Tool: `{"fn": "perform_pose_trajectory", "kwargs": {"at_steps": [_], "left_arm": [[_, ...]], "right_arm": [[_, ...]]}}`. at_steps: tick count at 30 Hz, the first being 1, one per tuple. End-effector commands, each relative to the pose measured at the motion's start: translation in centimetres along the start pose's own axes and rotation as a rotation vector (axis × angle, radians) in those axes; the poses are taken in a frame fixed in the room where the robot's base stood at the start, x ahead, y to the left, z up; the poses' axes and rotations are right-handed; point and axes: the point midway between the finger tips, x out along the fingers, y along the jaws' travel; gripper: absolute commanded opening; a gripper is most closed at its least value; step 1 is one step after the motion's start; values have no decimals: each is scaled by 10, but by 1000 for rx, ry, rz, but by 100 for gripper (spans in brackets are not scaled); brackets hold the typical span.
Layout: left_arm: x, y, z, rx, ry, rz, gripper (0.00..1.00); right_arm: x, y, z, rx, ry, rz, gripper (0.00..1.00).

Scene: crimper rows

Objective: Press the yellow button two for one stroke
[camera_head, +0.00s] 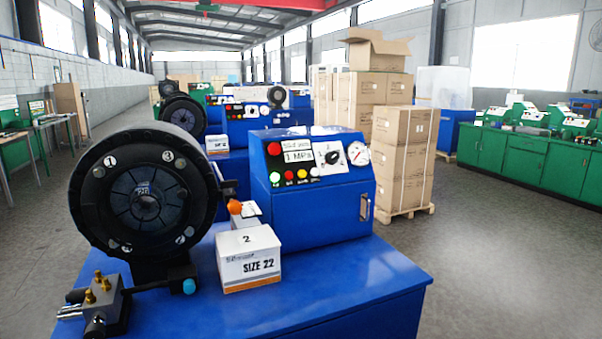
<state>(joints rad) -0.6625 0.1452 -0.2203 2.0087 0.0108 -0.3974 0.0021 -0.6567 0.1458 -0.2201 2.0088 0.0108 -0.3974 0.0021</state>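A blue control box (318,215) stands on the blue machine table. Its sloped front panel carries a row of small round buttons. I cannot read any number beside the yellow button. A larger red button (274,148) is at the upper left, beside a display reading about "1 MPa" (298,151). A black rotary knob (332,157) and a round gauge (358,153) are to the right. Neither gripper is in view.
A black round crimper head (143,192) stands left of the control box. A white carton marked "2" and "SIZE 22" (249,258) sits before the box. An orange knob (235,207) is beside it. Stacked cardboard boxes (403,150) stand behind; the right floor is clear.

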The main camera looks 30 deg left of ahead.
Motion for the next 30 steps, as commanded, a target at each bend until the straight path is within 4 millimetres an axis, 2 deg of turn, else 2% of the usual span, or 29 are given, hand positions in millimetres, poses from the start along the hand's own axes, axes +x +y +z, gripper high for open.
{"fn": "perform_pose_trajectory", "kwargs": {"at_steps": [8, 20, 30], "left_arm": [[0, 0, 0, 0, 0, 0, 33], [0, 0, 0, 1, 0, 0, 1], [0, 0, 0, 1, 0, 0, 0]], "right_arm": [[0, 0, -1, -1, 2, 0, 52], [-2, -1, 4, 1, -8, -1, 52], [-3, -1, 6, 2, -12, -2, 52]]}}
